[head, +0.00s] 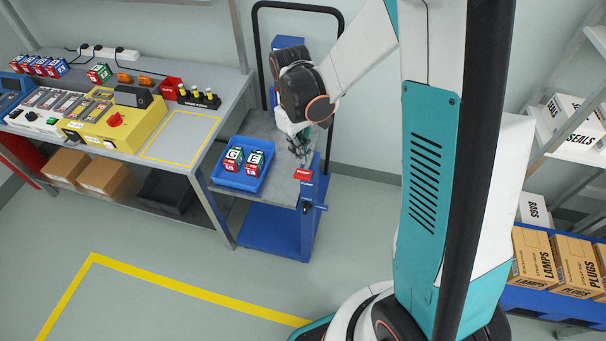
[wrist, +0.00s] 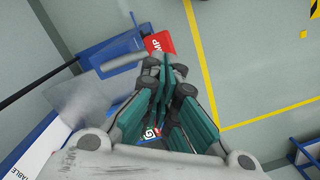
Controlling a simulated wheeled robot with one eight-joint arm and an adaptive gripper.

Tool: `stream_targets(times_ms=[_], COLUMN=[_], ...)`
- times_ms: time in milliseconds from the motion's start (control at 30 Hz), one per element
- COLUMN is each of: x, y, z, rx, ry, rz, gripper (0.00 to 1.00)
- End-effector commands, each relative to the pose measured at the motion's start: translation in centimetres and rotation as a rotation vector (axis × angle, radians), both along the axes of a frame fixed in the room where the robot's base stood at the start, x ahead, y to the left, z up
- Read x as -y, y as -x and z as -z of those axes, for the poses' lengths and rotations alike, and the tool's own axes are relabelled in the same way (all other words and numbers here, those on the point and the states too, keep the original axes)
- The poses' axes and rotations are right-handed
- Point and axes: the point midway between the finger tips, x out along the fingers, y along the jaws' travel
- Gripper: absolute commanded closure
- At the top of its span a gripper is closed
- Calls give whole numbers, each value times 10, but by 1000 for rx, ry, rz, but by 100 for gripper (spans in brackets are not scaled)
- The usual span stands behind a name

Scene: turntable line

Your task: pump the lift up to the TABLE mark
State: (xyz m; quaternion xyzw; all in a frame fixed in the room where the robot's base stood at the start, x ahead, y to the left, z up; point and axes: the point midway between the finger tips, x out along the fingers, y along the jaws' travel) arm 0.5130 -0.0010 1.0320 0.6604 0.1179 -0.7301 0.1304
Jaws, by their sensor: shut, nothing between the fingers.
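The blue lift (head: 280,232) stands at the right end of the workbench, with a grey deck (head: 224,196) and a black push handle (head: 257,60) behind. A red pump piece (head: 304,174) with white lettering tops the blue post at its front right. The pump piece also shows in the wrist view (wrist: 160,43), just beyond my fingertips. A white strip with the TABLE mark (wrist: 12,168) is at the lower left there. My gripper (head: 306,152) is shut and empty, just above the pump piece. I cannot tell whether they touch.
A shelf with boxes (head: 535,258) is at the right. Floor in front is clear, with yellow lines (head: 190,285).

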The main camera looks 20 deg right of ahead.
Motion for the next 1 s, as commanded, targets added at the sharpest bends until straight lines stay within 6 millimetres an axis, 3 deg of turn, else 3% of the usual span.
stream_targets(times_ms=[333,833,1000], x=[1,2,2], y=[3,4,4], z=[43,48,61], rx=[0,0,0], ry=[0,0,0], rz=[0,0,0], gripper=[100,100,100])
